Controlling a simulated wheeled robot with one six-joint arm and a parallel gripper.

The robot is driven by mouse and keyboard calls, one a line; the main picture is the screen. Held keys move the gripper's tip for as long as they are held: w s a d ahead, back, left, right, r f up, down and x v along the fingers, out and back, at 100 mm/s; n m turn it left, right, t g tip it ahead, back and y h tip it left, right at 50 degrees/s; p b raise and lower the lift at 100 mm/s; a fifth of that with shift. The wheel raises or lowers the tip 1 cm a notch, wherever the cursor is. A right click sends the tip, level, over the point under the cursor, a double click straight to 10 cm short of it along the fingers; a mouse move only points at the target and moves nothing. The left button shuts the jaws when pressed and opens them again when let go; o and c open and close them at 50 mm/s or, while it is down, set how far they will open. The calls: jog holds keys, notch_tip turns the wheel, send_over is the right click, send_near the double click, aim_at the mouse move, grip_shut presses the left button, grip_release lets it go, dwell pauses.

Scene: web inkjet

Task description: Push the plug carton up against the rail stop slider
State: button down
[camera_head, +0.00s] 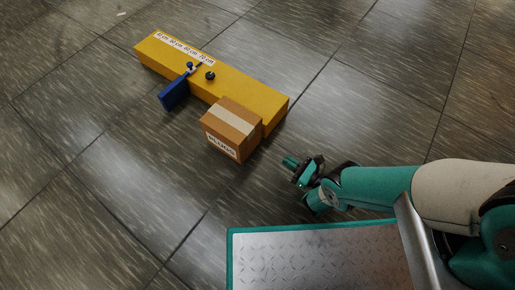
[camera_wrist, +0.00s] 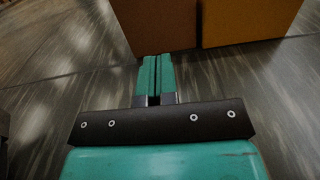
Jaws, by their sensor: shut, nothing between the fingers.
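The plug carton (camera_head: 232,130) is a brown box with a pale tape strip and a "PLUGS" label. It stands on the floor against the near side of the yellow rail (camera_head: 222,84), towards the rail's right end. The blue rail stop slider (camera_head: 174,94) juts from the rail to the carton's left, with a clear gap between them. My gripper (camera_head: 290,162) is shut and empty, low and to the right of the carton. In the wrist view, my shut fingers (camera_wrist: 155,75) point at the carton (camera_wrist: 152,25), close to its lower edge; I cannot tell whether they touch. The rail (camera_wrist: 245,20) shows beside it.
A scale label (camera_head: 184,48) lies along the rail's left part, and a dark knob (camera_head: 210,76) sits on the rail near the slider. The grey tiled floor (camera_head: 110,165) is clear around the rail.

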aim_at(252, 141)
jog(key=shift+s+a+f, duration=0.1)
jog(key=shift+s+f, duration=0.1)
jog(key=shift+f, duration=0.1)
jog(key=shift+w+a+f+n+b, duration=0.1)
jog(key=shift+w+a+n+b, duration=0.1)
jog(key=shift+n+b, duration=0.15)
jog(key=shift+g, duration=0.3)
jog(key=w+a+b, duration=0.1)
jog(key=a+b, duration=0.1)
jog(key=w+a+f+b, duration=0.1)
jog(key=w+a+b, duration=0.1)
jog(key=shift+w+f, duration=0.2)
jog(key=shift+w, duration=0.1)
jog(key=w+a+b, duration=0.1)
jog(key=b, duration=0.1)
jog(key=w+a+r+b, duration=0.1)
jog(key=a, duration=0.1)
jog(key=w+a+b, duration=0.1)
jog(key=a+b, duration=0.1)
jog(key=shift+w+a+r+b, duration=0.2)
jog(key=shift+w+b, duration=0.1)
jog(key=shift+w+a+r+b, duration=0.2)
jog(key=shift+w+a+b, duration=0.15)
jog(key=shift+a+b, duration=0.1)
